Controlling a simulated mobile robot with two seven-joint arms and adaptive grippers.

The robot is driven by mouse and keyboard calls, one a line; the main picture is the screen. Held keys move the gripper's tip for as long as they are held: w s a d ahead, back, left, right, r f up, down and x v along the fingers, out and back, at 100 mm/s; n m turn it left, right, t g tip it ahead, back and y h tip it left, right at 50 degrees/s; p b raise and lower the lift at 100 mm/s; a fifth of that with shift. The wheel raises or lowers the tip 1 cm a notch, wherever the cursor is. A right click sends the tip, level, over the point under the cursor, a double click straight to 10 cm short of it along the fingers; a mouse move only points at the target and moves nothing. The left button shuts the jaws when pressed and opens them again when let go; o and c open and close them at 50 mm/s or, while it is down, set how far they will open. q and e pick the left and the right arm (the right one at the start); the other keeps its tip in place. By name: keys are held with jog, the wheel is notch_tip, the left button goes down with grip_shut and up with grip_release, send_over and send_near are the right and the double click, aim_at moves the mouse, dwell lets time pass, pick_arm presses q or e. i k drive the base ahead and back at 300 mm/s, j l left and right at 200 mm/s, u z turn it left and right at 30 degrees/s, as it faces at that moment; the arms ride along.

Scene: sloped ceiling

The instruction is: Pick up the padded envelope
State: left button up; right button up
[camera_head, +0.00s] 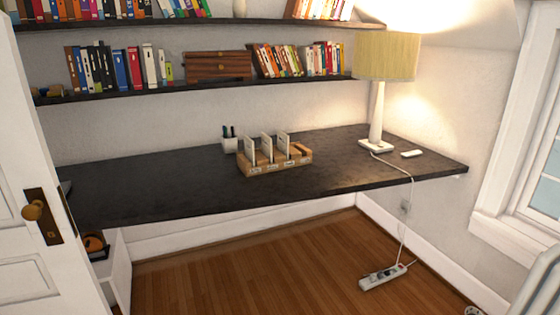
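I cannot make out a padded envelope in the head view. A wooden desk organizer (275,163) stands on the dark desk (180,178), with several white upright pieces in it. They look like cards or dividers, and I cannot tell exactly what they are. Neither of my grippers is in view.
A lamp (376,110) and a pen cup (229,145) stand on the desk. Shelves of books (120,68) hang above. A white door (40,235) is at the left. A power strip (382,277) and its cord lie on the otherwise mostly clear wooden floor (250,275).

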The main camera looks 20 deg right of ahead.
aim_at(250, 144)
jog(key=i+j+z, duration=0.1)
jog(key=z, duration=0.65)
jog(key=i+j+z, duration=0.25)
jog(key=j, duration=0.7)
jog(key=i+j+z, duration=0.1)
jog(key=j+z, duration=0.15)
jog(key=j, duration=0.7)
jog(key=j+z, duration=0.25)
jog(key=j, duration=0.7)
